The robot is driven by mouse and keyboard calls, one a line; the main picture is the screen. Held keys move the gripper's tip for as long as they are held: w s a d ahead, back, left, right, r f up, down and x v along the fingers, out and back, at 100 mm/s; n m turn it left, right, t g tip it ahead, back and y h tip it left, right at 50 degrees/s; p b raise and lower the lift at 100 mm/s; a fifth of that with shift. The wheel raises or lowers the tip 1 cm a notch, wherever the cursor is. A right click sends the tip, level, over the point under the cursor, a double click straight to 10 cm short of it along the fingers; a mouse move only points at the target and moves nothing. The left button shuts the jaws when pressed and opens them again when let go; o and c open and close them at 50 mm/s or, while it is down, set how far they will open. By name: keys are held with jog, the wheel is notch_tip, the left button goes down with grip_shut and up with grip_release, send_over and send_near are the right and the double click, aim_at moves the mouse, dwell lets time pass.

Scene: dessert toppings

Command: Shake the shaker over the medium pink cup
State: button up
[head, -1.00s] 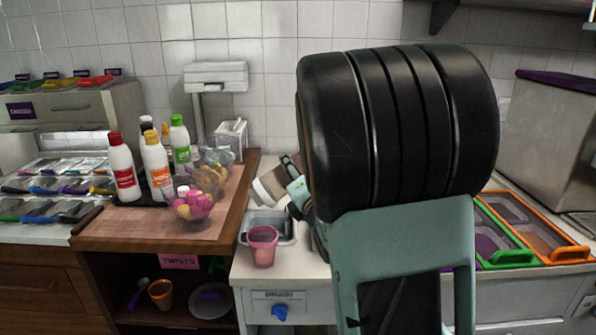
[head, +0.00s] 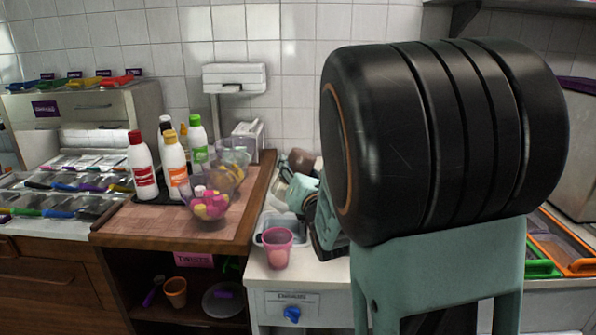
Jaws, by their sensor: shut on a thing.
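The pink cup (head: 277,250) stands upright on the white counter, in front of a grey sink-like tray (head: 270,224). My gripper (head: 293,181) is behind and above the cup, slightly to its right, partly hidden by my arm. It is shut on the shaker (head: 301,160), of which a brown part shows beyond the fingers. The shaker looks tilted; its exact angle and its opening cannot be made out. The shaker is apart from the cup.
A wooden counter (head: 150,222) at left holds several sauce bottles (head: 142,165) and clear bowls with colourful sweets (head: 209,205). My large black arm link blocks the right side. Green and orange trays (head: 570,255) show at far right.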

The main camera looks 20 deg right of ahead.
aim_at(300, 155)
jog(key=shift+r+p, duration=1.15)
jog(key=shift+r, duration=0.9)
notch_tip(300, 155, down, 7)
jog(key=b, duration=0.7)
jog(key=shift+r+p, duration=2.5)
jog(key=shift+r, duration=1.25)
jog(key=shift+f, duration=0.1)
notch_tip(300, 155, down, 8)
jog(key=b, duration=0.8)
